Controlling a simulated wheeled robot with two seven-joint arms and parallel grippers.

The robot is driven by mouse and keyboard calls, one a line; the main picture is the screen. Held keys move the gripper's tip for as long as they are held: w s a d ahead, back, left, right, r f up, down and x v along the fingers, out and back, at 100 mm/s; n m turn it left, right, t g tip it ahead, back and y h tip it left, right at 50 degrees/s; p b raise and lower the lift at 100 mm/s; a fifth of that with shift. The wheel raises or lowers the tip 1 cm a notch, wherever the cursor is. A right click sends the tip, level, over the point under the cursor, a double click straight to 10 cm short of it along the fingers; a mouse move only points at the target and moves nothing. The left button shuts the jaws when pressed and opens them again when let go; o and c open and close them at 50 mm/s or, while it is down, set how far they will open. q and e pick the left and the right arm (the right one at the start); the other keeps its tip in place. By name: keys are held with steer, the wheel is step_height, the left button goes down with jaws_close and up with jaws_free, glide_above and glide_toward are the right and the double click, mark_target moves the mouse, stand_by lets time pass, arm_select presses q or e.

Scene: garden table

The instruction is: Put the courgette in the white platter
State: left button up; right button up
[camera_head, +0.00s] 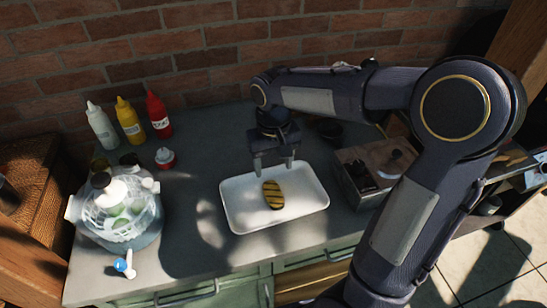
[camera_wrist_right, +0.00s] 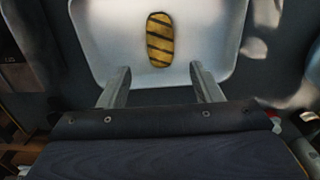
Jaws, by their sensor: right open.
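The courgette (camera_head: 273,195) is a yellow piece with dark grill stripes. It lies in the white platter (camera_head: 309,208), near its middle. In the right wrist view the courgette (camera_wrist_right: 160,40) lies beyond the fingertips, inside the platter (camera_wrist_right: 105,60). My right gripper (camera_head: 274,166) is open and empty above the platter's back edge, apart from the courgette. Its two fingers (camera_wrist_right: 157,78) also show in the right wrist view with a clear gap between them. My left gripper is not in view.
White, yellow and red squeeze bottles (camera_head: 130,121) stand at the back left. A glass bowl with a lid (camera_head: 117,207) stands at the left. A dark box (camera_head: 365,170) stands right of the platter. Clear counter (camera_head: 200,180) lies left of the platter.

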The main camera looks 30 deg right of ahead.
steer(key=s+a+r+t+y, duration=0.1)
steer(key=s+a+t+y, duration=0.1)
steer(key=s, duration=0.6)
steer(key=s+a+r+t+y, duration=0.1)
steer(key=s+a+t, duration=0.1)
steer(key=s, duration=0.7)
steer(key=shift+s+t+y, duration=0.25)
steer(key=shift+t+y, duration=0.15)
steer(key=shift+t, duration=0.4)
steer(key=shift+c, duration=0.3)
